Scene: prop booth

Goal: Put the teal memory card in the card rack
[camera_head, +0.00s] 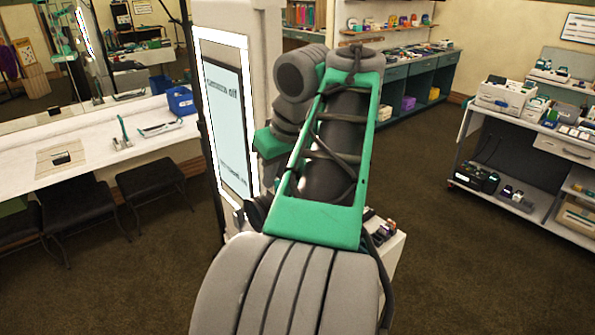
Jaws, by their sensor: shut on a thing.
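I cannot make out the teal memory card or the card rack in the head view. My own arm fills the middle of the picture and hides much of what lies behind it. My gripper's fingertips do not show; a dark rounded shape beside the white-framed screen panel (228,125) may be part of my wrist, but I cannot tell. A small white stand (396,258) shows partly behind my arm, with several small dark items (382,228) on top, too small to tell apart.
A long white counter (110,155) runs along the left, with a blue bin (180,100) and black stools (155,182) in front. A loaded cart (520,150) stands at the right. A teal cabinet (405,90) is at the back. Brown floor (455,255) is clear at right front.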

